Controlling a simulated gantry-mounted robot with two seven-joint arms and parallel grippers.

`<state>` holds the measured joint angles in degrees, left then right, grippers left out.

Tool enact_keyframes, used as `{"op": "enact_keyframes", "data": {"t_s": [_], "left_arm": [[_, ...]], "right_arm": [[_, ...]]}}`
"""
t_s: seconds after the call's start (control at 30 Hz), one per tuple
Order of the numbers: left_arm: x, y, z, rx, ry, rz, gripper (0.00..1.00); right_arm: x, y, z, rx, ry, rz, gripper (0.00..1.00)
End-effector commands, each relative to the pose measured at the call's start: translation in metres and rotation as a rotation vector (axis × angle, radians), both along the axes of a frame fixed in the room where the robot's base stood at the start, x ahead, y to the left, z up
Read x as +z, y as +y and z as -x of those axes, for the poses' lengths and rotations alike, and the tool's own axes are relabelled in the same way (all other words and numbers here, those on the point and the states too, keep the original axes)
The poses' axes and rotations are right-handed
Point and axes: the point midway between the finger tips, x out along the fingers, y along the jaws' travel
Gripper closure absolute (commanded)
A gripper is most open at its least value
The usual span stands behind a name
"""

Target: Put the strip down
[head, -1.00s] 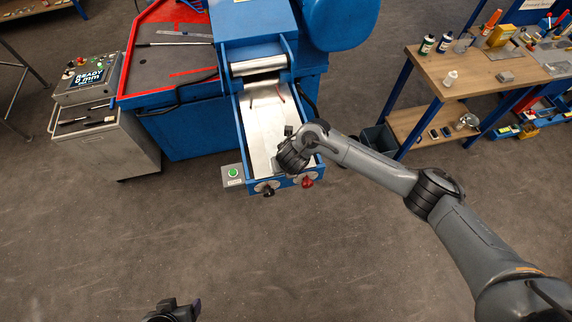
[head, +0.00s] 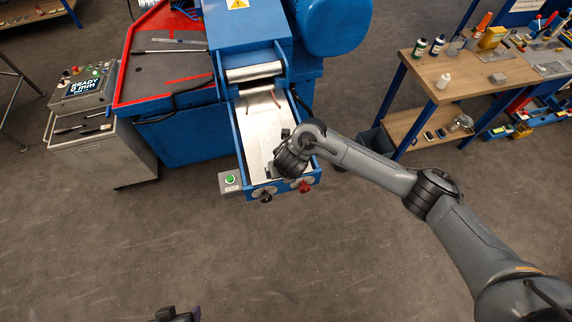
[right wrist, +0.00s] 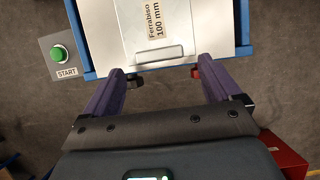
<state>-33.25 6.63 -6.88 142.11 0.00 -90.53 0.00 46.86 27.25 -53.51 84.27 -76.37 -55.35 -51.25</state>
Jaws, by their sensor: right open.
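The strip (head: 258,125) is a flat, shiny metal sheet lying in the blue infeed tray below the machine's roller. In the right wrist view its near end (right wrist: 200,35) carries a label reading "Ferrabiso 100 mm", with a grey raised tab (right wrist: 160,54) beside it. My right gripper (right wrist: 166,78) is open and empty, its two purple fingers apart at the tray's front edge. In the head view my right gripper (head: 287,162) is over the front right of the tray and hides part of it. My left gripper (head: 178,316) is mostly cut off at the bottom edge.
A green START button box (head: 231,182) sits left of the tray front. Black and red knobs (head: 304,186) stick out from the front edge. A control cabinet (head: 100,150) with a READY display stands left, a wooden workbench (head: 465,78) right. The floor in front is clear.

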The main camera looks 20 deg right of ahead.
Motion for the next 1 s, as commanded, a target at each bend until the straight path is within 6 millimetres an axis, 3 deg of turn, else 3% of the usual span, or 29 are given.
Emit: {"op": "enact_keyframes", "data": {"t_s": [0.2,0.3,0.53,0.73,0.87,1.0], "left_arm": [[0.023,0.002,0.001,-0.005,0.003,-0.008,0.31],[0.035,0.003,0.0,-0.007,0.001,-0.011,0.31],[0.053,0.002,0.0,-0.007,-0.002,-0.011,0.31],[0.058,0.001,0.0,-0.004,-0.001,-0.005,0.31],[0.057,0.0,0.0,0.0,-0.001,0.0,0.31],[0.057,-0.001,0.0,0.003,0.0,0.004,0.31]], "right_arm": [[0.047,0.002,0.014,0.002,-0.004,0.003,0.09],[0.059,0.002,0.02,0.001,-0.003,0.003,0.09],[0.079,0.004,0.029,0.001,-0.004,0.002,0.09],[0.082,0.008,0.035,-0.003,-0.001,-0.009,0.09],[0.075,0.029,0.044,-0.032,-0.013,-0.076,0.09],[0.069,0.079,0.066,-0.139,-0.04,-0.26,0.09]]}}
